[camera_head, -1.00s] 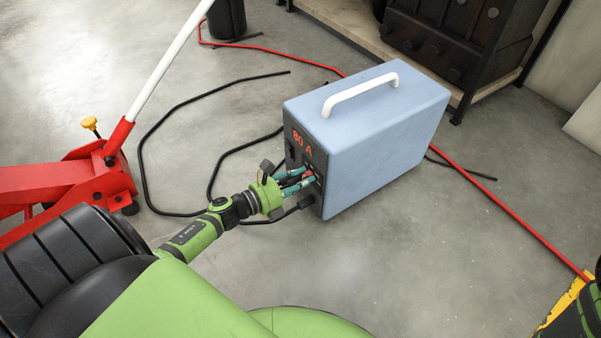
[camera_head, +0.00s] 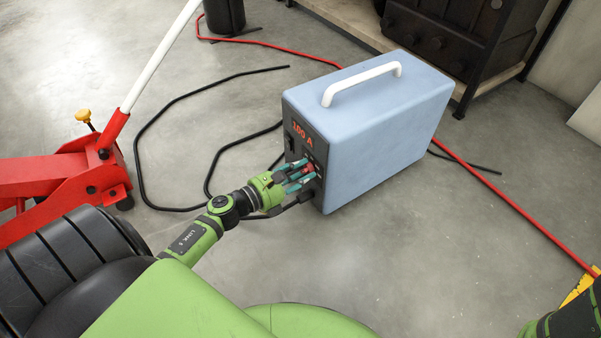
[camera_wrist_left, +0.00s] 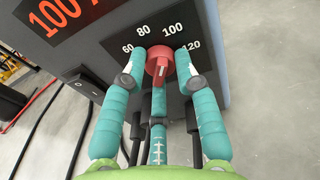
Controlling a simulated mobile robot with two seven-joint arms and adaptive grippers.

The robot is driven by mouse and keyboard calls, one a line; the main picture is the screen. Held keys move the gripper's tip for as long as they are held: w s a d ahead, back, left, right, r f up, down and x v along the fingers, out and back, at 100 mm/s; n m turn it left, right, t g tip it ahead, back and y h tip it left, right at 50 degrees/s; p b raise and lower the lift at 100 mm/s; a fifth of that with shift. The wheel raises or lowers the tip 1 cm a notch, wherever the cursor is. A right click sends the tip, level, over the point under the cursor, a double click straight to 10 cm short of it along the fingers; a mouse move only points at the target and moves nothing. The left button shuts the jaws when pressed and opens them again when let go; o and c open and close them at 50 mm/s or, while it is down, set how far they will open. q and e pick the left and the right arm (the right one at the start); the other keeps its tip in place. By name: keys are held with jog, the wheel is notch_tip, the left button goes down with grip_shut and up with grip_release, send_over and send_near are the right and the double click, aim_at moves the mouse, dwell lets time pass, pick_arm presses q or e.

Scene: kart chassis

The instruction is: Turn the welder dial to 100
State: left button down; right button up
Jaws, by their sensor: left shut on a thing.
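The blue welder (camera_head: 385,130) stands on the floor with a white handle on top. Its dark front panel shows a red display (camera_head: 302,132) reading 100 A, partly visible in the left wrist view too (camera_wrist_left: 50,22). The red dial (camera_wrist_left: 158,66) sits below the printed numbers 60, 80, 100 and 120. My left gripper (camera_head: 303,174) is at the panel, shut on the dial with teal fingers on both sides of it. The fingers hide part of the dial in the head view. My right gripper is not in view.
Black cables (camera_head: 175,104) lie looped on the floor left of the welder, and a red cable (camera_head: 500,195) runs behind it. A red floor jack (camera_head: 70,172) stands at left. A dark cabinet (camera_head: 455,40) is behind. Floor right of the welder is mostly clear.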

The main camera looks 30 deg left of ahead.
pick_arm(q)
jog(key=shift+w+r, duration=0.1)
jog(key=shift+r, duration=0.05)
jog(key=c, duration=1)
grip_release()
jog(key=shift+o, duration=0.2)
jog(key=v, duration=1.2)
